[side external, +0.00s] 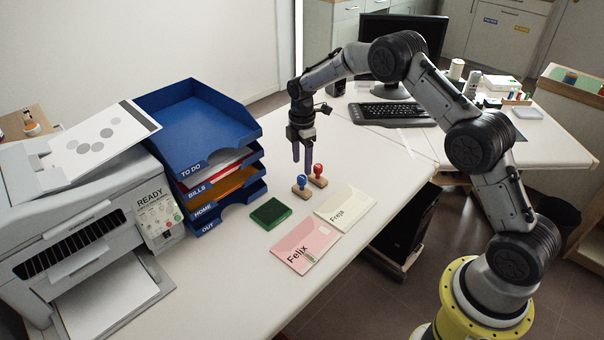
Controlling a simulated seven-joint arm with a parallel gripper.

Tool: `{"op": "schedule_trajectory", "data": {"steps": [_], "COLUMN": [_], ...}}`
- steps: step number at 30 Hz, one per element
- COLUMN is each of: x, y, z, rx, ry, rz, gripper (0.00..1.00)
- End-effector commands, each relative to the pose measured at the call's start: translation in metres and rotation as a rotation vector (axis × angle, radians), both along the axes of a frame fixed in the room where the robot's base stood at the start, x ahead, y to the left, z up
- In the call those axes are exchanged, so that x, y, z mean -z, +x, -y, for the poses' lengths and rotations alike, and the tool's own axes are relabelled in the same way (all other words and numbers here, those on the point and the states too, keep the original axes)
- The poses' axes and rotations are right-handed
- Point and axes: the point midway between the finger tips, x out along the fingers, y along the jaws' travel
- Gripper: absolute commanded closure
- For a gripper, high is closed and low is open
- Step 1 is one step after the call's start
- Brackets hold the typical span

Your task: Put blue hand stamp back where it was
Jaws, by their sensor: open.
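The blue hand stamp (301,183) has a blue knob on a wooden base and stands upright on the white desk. The red hand stamp (318,175) stands upright just to its right and slightly behind. My gripper (302,158) points down above the two stamps with its fingers apart and empty. The fingertips look close above the blue knob; I cannot tell from this view whether they are directly over it. A green ink pad (270,213) lies to the left in front of the stamps.
A pink envelope marked Felix (305,243) and a cream one marked Freja (346,207) lie in front. A blue tray stack (203,135) and a printer (88,205) stand left. A keyboard (392,114) lies behind. The desk behind the stamps is clear.

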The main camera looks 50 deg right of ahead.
Motion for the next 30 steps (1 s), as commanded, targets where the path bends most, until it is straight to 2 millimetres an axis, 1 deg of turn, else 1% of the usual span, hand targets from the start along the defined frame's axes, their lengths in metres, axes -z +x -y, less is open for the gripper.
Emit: {"op": "schedule_trajectory", "data": {"steps": [1,6,10,16,17,19,20,23,24,26,27,29,30], "x": [-0.011,-0.036,-0.045,-0.050,-0.052,-0.064,-0.072,-0.108,-0.126,-0.151,-0.167,-0.188,-0.202], "y": [0.001,0.000,0.000,0.000,-0.001,-0.004,-0.007,-0.024,-0.034,-0.052,-0.065,-0.086,-0.100], "z": [0.000,0.000,0.000,0.000,-0.001,-0.002,-0.004,-0.011,-0.014,-0.019,-0.023,-0.029,-0.032], "rx": [0.000,0.000,0.000,0.002,0.006,0.030,0.045,0.131,0.175,0.249,0.299,0.372,0.421], "ry": [0.000,-0.001,0.000,0.000,0.000,-0.001,-0.002,-0.002,-0.002,0.003,0.007,0.015,0.022], "rz": [0.005,0.002,0.000,0.001,0.004,0.016,0.023,0.058,0.076,0.105,0.123,0.150,0.168], "gripper": [0.34,0.34,0.34,0.34,0.34,0.34,0.34,0.34,0.34,0.34,0.34,0.34,0.34]}}
